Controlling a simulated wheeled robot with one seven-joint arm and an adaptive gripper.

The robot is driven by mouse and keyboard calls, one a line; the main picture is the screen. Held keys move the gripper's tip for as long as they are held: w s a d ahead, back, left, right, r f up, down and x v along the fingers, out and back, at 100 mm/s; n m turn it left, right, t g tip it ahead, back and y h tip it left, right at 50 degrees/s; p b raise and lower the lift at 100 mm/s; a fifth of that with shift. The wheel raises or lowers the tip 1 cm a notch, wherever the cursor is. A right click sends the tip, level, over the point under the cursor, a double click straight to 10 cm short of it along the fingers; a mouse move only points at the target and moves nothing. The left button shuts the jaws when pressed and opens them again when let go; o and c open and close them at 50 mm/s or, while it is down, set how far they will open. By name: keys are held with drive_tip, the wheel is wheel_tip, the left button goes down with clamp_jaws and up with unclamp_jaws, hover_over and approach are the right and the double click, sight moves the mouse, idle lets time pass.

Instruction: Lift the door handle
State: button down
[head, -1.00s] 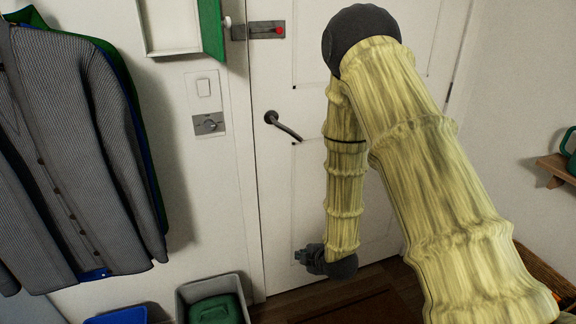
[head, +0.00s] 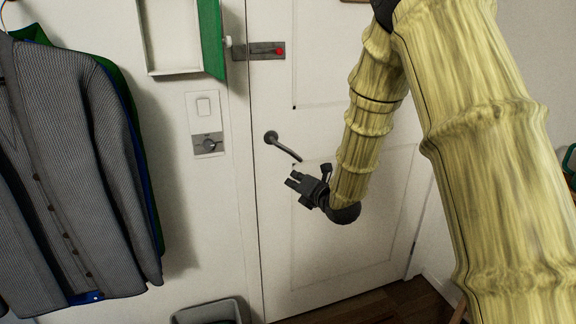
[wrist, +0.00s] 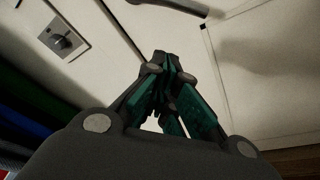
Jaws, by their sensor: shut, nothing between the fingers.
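The dark door handle (head: 284,146) is on the left side of the white door (head: 330,240). Its lever slopes down to the right from a round base. My gripper (head: 291,181) is just below the lever's free end in the head view, and I see no clear contact. In the wrist view my gripper's fingers (wrist: 166,62) are together with nothing between them. Part of the handle (wrist: 180,6) shows at the top edge of the wrist view, beyond the fingertips; the rest of it is cut off there.
A grey cardigan (head: 70,165) hangs at left. A bin (head: 208,313) stands below, by the wall.

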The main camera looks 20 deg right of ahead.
drive_tip(key=w+p, duration=0.2)
drive_tip(key=w, duration=0.7)
drive_tip(key=shift+w+d+r, duration=0.2)
drive_tip(key=shift+d+r, duration=0.2)
drive_tip(key=shift+r, duration=0.05)
